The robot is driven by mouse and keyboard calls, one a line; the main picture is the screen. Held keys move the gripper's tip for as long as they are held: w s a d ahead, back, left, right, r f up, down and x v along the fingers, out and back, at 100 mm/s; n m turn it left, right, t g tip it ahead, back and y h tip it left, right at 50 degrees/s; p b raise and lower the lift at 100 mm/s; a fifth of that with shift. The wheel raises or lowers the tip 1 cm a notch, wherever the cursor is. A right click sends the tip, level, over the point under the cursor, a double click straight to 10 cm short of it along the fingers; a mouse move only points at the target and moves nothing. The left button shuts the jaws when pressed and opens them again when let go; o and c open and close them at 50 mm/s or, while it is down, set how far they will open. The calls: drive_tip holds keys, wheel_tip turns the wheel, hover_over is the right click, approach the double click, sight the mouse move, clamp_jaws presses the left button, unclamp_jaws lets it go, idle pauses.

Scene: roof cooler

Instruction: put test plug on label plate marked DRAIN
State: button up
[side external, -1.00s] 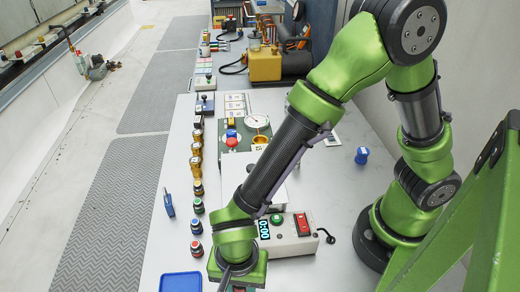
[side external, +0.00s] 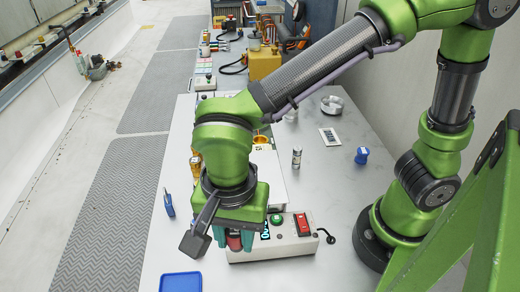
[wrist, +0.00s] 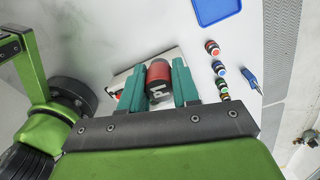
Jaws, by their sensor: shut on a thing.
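My gripper (side external: 234,246) is shut on a red-and-black cylinder (wrist: 159,80), which appears to be the test plug; white marking shows on its dark end. The cylinder also shows as a red piece between the teal fingers in the side view (side external: 234,241). In the wrist view my gripper (wrist: 158,66) has one finger on each side of it. It is in front of a white control box (side external: 275,248), with its height above the table unclear. I cannot make out a plate marked DRAIN; my arm hides part of the table.
The control box has a red switch (side external: 302,224) and green button. A blue tray (side external: 180,283) lies at the front left. Several round buttons stand in a row by a blue tag (wrist: 250,78). A small silver cylinder (side external: 297,157) and a blue knobbed piece (side external: 362,155) stand right of my arm.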

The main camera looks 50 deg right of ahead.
drive_tip(key=w+d+m, duration=0.1)
drive_tip(key=w+d, duration=0.1)
drive_tip(key=d, duration=0.2)
drive_tip(key=w+d+m, duration=0.2)
drive_tip(key=d, duration=0.2)
drive_tip(key=w+d+m, duration=0.1)
drive_tip(key=w+d, duration=0.2)
drive_tip(key=d, duration=0.1)
drive_tip(key=shift+d+r, duration=0.15)
drive_tip(key=w+d+m, duration=0.1)
drive_tip(key=d+m, duration=0.4)
drive_tip(key=d, duration=0.8)
drive_tip(key=s+d+m, duration=0.4)
drive_tip(key=s+d, duration=0.1)
drive_tip(key=d, duration=0.4)
drive_tip(key=s+d+m, duration=0.4)
drive_tip(key=s+d, duration=0.2)
drive_tip(key=d, duration=0.3)
wheel_tip(320, 180, down, 9)
drive_tip(key=shift+s+r, duration=0.1)
drive_tip(key=shift+f, duration=0.35)
hover_over(330, 136)
drive_tip(key=shift+s+a+f, duration=0.15)
drive_tip(key=shift+a+f, duration=0.05)
drive_tip(key=shift+f, duration=0.6)
drive_tip(key=shift+d+f, duration=0.1)
drive_tip(key=shift+f, duration=1.7)
